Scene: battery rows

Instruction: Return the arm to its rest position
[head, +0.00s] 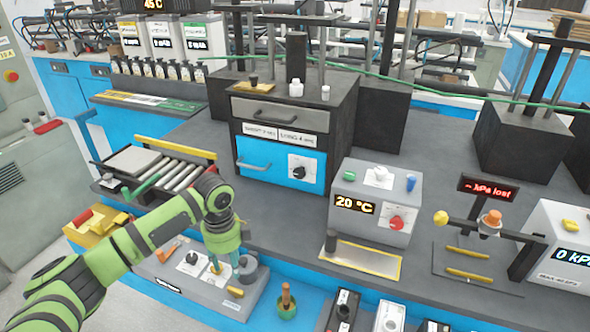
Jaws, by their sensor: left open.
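My left arm is green with black bands and reaches in from the lower left. Its gripper (228,266) points down over a grey control box (172,278) at the front edge of the bench. The teal fingers are apart and nothing shows between them. They hang in front of the box's top, near a dark round knob (249,270) and a yellow piece (236,292). I cannot tell whether the fingertips touch the box. My right gripper is not in view.
A roller conveyor (178,172) lies behind my arm. A dark cabinet (338,130) with a blue front stands mid-bench. A grey box (375,185) reading 20 °C and a yellow-edged tray (360,258) are right. A green-based knob (286,300) stands near the gripper.

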